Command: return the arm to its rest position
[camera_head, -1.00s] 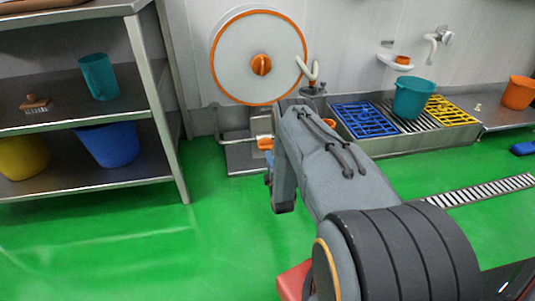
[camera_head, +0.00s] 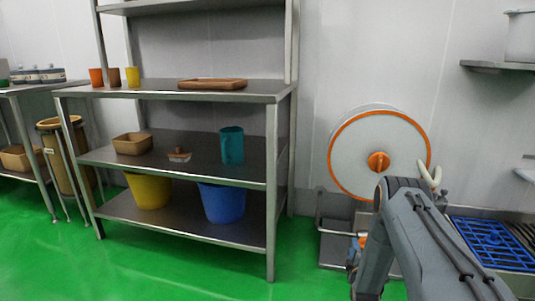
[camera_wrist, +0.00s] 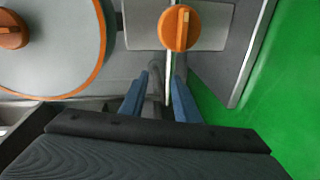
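I see nothing held. In the head view the gripper is mostly hidden by my arm.
A steel shelf (camera_head: 190,92) with buckets stands left. A blue grate (camera_head: 490,243) lies right. Green floor (camera_head: 180,270) is open in front. An orange knob (camera_wrist: 180,28) is ahead of the fingers.

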